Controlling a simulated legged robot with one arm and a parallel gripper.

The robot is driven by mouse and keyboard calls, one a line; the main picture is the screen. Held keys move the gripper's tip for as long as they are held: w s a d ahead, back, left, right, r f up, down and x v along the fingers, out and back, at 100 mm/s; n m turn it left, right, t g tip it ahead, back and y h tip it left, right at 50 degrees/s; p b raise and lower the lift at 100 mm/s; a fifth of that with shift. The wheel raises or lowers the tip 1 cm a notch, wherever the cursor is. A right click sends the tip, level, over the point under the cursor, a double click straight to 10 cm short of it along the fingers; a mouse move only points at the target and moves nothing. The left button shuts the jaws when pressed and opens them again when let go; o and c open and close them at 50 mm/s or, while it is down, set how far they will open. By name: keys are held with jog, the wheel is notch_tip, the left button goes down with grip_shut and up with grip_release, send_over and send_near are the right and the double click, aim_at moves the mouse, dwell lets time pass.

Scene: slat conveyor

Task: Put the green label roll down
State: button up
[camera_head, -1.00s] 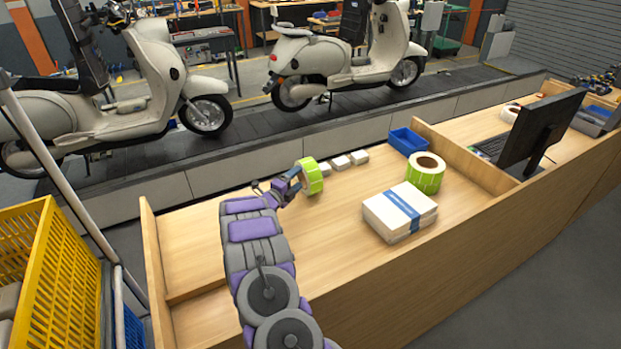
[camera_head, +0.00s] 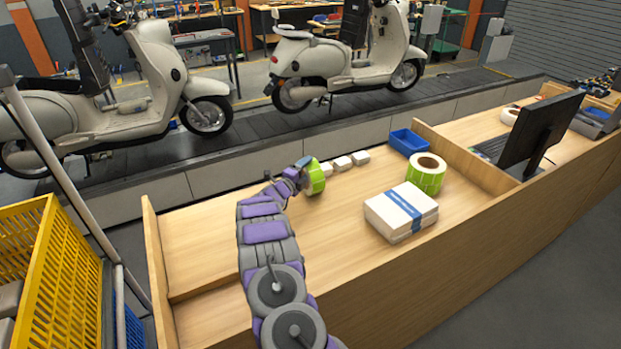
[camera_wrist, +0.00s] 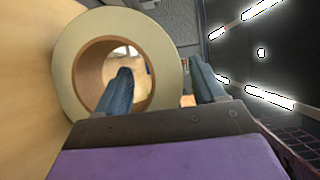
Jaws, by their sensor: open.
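A green label roll (camera_head: 316,177) stands on its edge on the wooden bench, at the tip of my arm. In the wrist view its pale ring face and brown core (camera_wrist: 66,68) fill the left and middle. My gripper (camera_head: 303,174) is at the roll and open. In the wrist view one finger of my gripper (camera_wrist: 163,92) is in front of the roll's core hole and the other is beyond the roll's right rim. Whether either finger touches the roll cannot be told. A second green label roll (camera_head: 426,175) lies flat further right on the bench.
White boxes with a blue band (camera_head: 401,211) sit in the middle of the bench (camera_head: 210,235). A yellow crate (camera_head: 60,265) is at left. The bench's left part is bare.

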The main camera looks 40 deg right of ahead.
jog(key=shift+a+r, duration=0.2)
jog(key=shift+a, duration=0.3)
jog(key=shift+c, duration=1)
jog(key=shift+s+d+f, duration=0.1)
jog(key=shift+d+f, duration=0.2)
jog(key=shift+d, duration=0.45)
jog(key=c, duration=0.7)
jog(key=shift+a, duration=0.2)
jog(key=c, duration=0.4)
jog(key=shift+a, duration=0.1)
